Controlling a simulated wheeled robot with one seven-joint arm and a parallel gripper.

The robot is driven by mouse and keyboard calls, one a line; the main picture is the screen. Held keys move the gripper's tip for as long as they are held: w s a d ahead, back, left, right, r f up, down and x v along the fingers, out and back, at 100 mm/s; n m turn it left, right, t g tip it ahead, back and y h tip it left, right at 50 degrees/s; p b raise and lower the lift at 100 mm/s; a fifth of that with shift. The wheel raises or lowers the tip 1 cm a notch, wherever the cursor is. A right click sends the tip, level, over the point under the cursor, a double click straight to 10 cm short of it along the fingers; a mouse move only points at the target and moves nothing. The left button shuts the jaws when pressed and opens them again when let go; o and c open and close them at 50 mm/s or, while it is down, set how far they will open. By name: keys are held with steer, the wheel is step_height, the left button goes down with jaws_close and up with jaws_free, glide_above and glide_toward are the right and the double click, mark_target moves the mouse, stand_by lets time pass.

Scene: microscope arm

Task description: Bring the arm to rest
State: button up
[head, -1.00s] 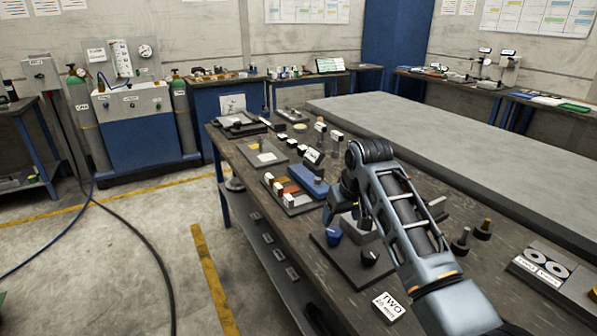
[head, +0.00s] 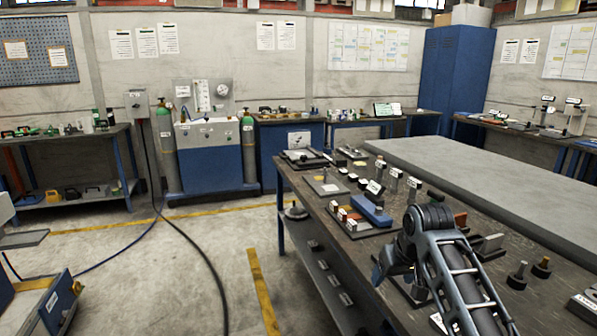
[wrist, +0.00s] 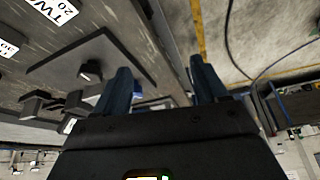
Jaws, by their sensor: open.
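My arm reaches over the workbench (head: 330,212) at the lower right of the head view. Its bent wrist end stands above the near part of the bench, and the gripper's fingers are not clear there. In the wrist view my gripper (wrist: 160,82) is open, with its two dark blue fingers wide apart and nothing between them. Below the fingers lie the bench edge and the floor. A dark base plate (wrist: 125,52) with a black knob (wrist: 90,69) lies on the bench beside the left finger, apart from it as far as I can tell.
A blue block (head: 372,211) and small labelled parts stand on the bench beyond my arm. Dark pegs (head: 518,276) stand to its right. A label card (wrist: 58,10) lies on the bench. The floor left of the bench is open, with cables (head: 200,250) across it.

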steer(key=s+a+f+t, duration=0.2)
steer(key=s+a+f, duration=0.2)
steer(key=s+f, duration=0.85)
steer(key=s+f+m+t, duration=0.1)
steer(key=s+f+t, duration=0.25)
steer(key=s, duration=1.45)
steer(key=s+d+r+t, duration=0.1)
steer(key=s+r, duration=0.2)
steer(key=s, duration=0.5)
steer(key=s+r+t, duration=0.1)
steer(key=s+r, duration=0.1)
steer(key=s, duration=0.5)
steer(key=s+d+r+t, duration=0.2)
steer(key=s+r+t, duration=0.1)
steer(key=s+r, duration=0.9)
step_height(320, 180, up, 4)
steer(key=shift+s+d+r+h, duration=0.15)
steer(key=shift+d+r+h, duration=0.1)
steer(key=shift+d+h, duration=0.1)
steer(key=shift+f, duration=0.1)
